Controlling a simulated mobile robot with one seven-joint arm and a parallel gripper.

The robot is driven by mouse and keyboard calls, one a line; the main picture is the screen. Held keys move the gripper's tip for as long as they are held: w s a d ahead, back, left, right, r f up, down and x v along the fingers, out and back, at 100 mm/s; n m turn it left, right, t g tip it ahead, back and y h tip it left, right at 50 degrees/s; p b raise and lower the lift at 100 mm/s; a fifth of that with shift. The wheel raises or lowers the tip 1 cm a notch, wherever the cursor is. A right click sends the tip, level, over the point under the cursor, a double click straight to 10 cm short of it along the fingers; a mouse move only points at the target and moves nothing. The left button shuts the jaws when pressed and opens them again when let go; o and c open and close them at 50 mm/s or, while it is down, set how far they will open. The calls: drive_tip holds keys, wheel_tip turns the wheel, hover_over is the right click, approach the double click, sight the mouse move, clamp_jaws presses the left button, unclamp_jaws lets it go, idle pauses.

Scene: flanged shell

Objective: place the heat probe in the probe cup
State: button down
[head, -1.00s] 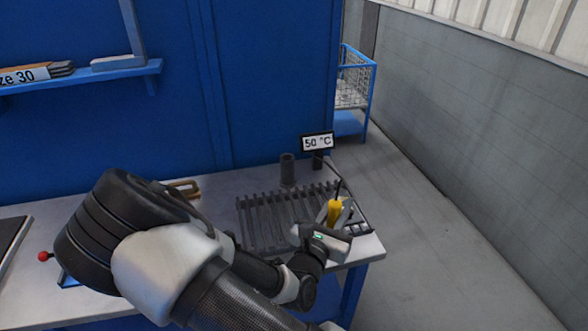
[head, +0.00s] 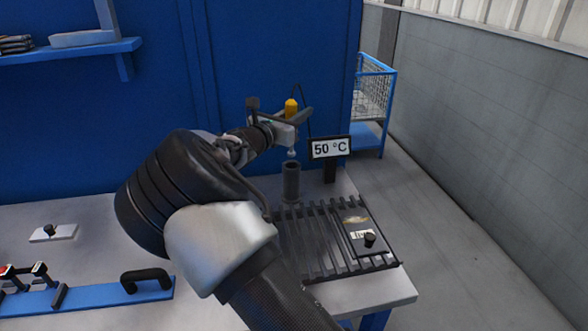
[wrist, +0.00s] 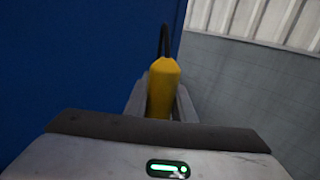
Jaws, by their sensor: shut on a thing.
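The heat probe (head: 291,107) has a yellow handle, a dark cable at its top and a metal tip pointing down. My gripper (head: 296,122) is shut on the probe and holds it upright. The yellow handle also shows between the fingers in the wrist view (wrist: 163,88). The probe cup (head: 291,183) is a dark upright cylinder at the back of the bench. The probe's tip appears just above the cup's mouth in the head view; I cannot tell exactly how well it lines up in depth.
A blue wall (head: 275,60) rises close behind. A blue wire cart (head: 372,95) stands beyond the bench.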

wheel_tip(320, 180, down, 9)
drive_tip(key=b, duration=0.1)
drive_tip(key=shift+r, duration=0.2)
drive_tip(key=shift+f, duration=0.1)
drive_tip(key=shift+f, duration=0.15)
drive_tip(key=c, duration=1.5)
unclamp_jaws()
